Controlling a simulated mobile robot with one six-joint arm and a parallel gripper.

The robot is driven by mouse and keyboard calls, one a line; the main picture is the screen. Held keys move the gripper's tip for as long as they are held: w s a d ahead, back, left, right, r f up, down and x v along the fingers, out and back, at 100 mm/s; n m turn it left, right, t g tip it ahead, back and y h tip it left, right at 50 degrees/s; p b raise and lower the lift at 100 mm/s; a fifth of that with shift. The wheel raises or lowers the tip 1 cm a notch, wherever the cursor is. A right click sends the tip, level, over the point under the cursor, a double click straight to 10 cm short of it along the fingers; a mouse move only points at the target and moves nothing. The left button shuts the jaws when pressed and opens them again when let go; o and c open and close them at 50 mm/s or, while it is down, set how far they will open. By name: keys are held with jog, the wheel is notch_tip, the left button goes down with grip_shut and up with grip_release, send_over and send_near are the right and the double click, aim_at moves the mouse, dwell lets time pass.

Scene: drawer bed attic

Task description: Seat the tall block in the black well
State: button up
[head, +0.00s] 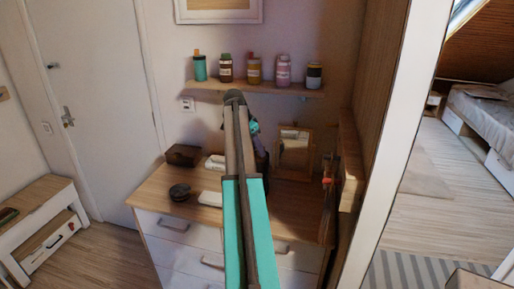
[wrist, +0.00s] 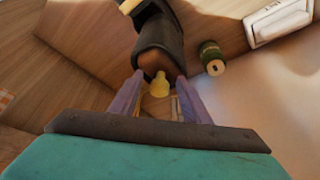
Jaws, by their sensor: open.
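My gripper (wrist: 160,76) shows in the wrist view with its two purple fingers apart. A small yellow bottle-shaped thing (wrist: 160,88) appears between the fingers; I cannot tell whether they touch it. Just beyond the fingertips is a dark, black-sided object (wrist: 158,38) with a brown face; I cannot tell whether it is the black well. I cannot pick out the tall block for certain in either view. In the head view my arm covers the middle of the wooden dresser top (head: 150,190) and hides most of the gripper.
A green can (wrist: 211,58) and a white box (wrist: 278,22) lie beyond the gripper. A wall shelf (head: 225,88) holds several jars above.

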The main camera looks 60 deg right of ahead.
jog(key=shift+r, duration=0.15)
jog(key=b+v, duration=0.3)
jog(key=v, duration=0.9)
jog(key=shift+w+a, duration=0.1)
jog(key=shift+a, duration=0.05)
dwell(0.6)
